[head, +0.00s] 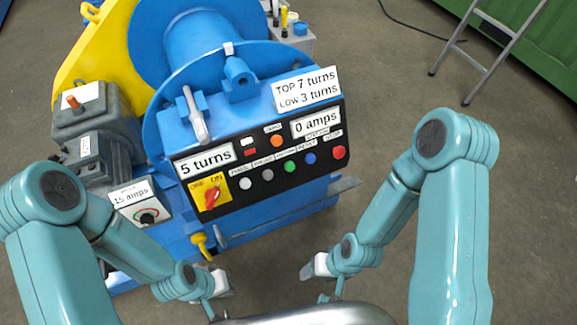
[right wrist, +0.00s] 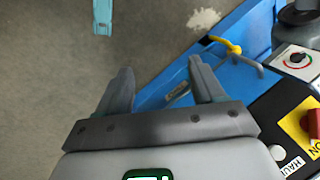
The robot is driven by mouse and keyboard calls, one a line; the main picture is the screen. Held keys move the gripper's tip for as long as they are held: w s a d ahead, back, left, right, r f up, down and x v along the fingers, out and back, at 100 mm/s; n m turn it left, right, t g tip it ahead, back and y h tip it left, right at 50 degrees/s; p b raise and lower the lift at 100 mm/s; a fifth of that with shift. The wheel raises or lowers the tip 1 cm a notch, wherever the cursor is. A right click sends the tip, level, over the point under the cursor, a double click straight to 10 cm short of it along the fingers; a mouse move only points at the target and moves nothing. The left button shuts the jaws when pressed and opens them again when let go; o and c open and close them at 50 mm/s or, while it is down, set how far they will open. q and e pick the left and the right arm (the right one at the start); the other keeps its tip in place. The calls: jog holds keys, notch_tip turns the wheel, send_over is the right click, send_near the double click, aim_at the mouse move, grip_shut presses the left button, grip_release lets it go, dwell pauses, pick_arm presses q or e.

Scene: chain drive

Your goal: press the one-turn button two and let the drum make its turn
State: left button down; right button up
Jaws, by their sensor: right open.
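The black control panel (head: 262,160) is on the front of the blue winch. Its lower row holds a white button (head: 245,183), grey button (head: 267,174), green button (head: 290,167), blue button (head: 310,158) and red button (head: 339,152). The labels are too small to tell which is one-turn button two. The blue drum (head: 205,40) is behind the panel. A display (head: 206,160) reads 5 turns. My right gripper (right wrist: 162,82) is open and empty, in front of the machine and apart from the panel. My left gripper (head: 220,284) is low in front; its jaws are unclear.
A red switch (head: 212,197) on a yellow plate and a dial box (head: 142,205) reading 15 amps are at the left. A yellow hook-like part (head: 202,245) sticks out below the panel. A ladder (head: 490,50) stands at the back right. Floor right of the machine is clear.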

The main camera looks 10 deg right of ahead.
dwell(0.4)
grip_shut()
dwell(1.6)
